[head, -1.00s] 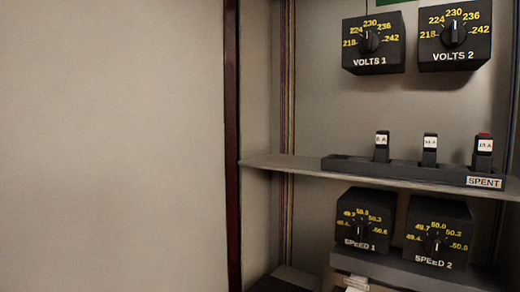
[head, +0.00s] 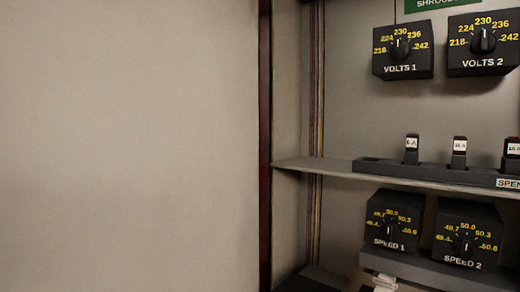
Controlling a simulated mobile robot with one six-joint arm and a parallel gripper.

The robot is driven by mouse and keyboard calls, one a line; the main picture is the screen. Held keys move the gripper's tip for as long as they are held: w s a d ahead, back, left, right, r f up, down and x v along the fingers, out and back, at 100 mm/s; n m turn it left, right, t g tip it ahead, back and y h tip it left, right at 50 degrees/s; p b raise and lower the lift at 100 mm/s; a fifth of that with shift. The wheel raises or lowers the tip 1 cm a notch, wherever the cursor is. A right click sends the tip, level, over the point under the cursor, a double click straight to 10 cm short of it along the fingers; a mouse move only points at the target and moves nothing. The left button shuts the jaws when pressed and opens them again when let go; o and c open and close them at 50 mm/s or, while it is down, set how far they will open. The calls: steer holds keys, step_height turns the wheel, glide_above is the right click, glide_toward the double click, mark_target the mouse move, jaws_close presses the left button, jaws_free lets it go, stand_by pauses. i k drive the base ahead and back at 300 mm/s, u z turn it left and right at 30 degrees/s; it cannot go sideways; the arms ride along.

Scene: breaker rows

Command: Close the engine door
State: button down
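A large plain beige panel (head: 130,150) fills the left half of the head view; I cannot tell whether it is the engine door or a wall. A dark reddish vertical edge (head: 265,150) runs along its right side. Right of that edge an open compartment shows, with a shelf (head: 320,171) and dials inside. No handle or hinge shows. My gripper is not in view.
The VOLTS 1 dial box (head: 403,50) and VOLTS 2 dial box (head: 483,42) are above the shelf. A black rack (head: 375,166) labelled SPENT holds upright fuses. The SPEED 1 (head: 393,220) and SPEED 2 (head: 466,235) boxes sit below. Coloured cables (head: 316,90) run vertically.

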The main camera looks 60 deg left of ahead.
mark_target(129, 129)
steer(key=z, duration=0.05)
steer(key=k, duration=2.7)
steer(key=u, duration=1.1)
steer(key=i, duration=0.95)
steer(key=u, duration=0.05)
